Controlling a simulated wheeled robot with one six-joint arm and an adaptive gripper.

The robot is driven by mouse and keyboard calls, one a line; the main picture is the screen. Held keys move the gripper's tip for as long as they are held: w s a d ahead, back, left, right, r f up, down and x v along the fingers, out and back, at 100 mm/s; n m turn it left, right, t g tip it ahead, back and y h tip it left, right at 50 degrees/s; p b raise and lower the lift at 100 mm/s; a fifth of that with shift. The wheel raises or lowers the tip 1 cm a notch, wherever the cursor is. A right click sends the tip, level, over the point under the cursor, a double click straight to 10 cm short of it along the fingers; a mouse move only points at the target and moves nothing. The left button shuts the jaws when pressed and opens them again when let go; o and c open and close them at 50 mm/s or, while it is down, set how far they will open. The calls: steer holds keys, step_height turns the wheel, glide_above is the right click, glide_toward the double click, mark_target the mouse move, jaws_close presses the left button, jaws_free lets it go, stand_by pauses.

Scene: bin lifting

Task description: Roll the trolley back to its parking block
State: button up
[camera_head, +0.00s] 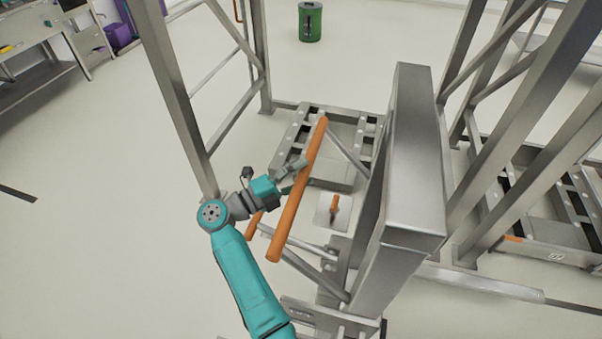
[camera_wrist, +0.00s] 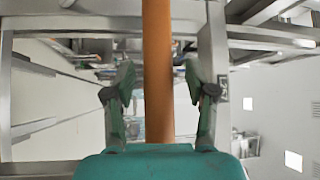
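The trolley shows as a grey metal frame with a tall upright column (camera_head: 405,170) and a long orange handlebar (camera_head: 302,190), tilted in the head view. My gripper (camera_head: 293,172) is at the handlebar's left side. In the wrist view the handlebar (camera_wrist: 158,45) runs between the two fingers of my gripper (camera_wrist: 159,82), with a gap on each side, so the gripper is open. How deep the bar sits between the fingers is unclear. I cannot identify the parking block for sure; a low grey floor frame with rollers (camera_head: 341,178) lies beyond the handlebar.
A small plate with an orange lever (camera_head: 334,207) is near the column's foot. Tall rack posts (camera_head: 178,95) stand left, and more posts (camera_head: 520,130) right. A roller frame marked with a number (camera_head: 550,254) lies right. A green bin (camera_head: 310,22) stands far back.

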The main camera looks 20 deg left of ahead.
steer(key=shift+s+a, duration=0.1)
steer(key=v, duration=1.1)
steer(key=shift+s+a+f, duration=0.15)
steer(key=shift+s+a, duration=0.1)
steer(key=shift+a, duration=0.05)
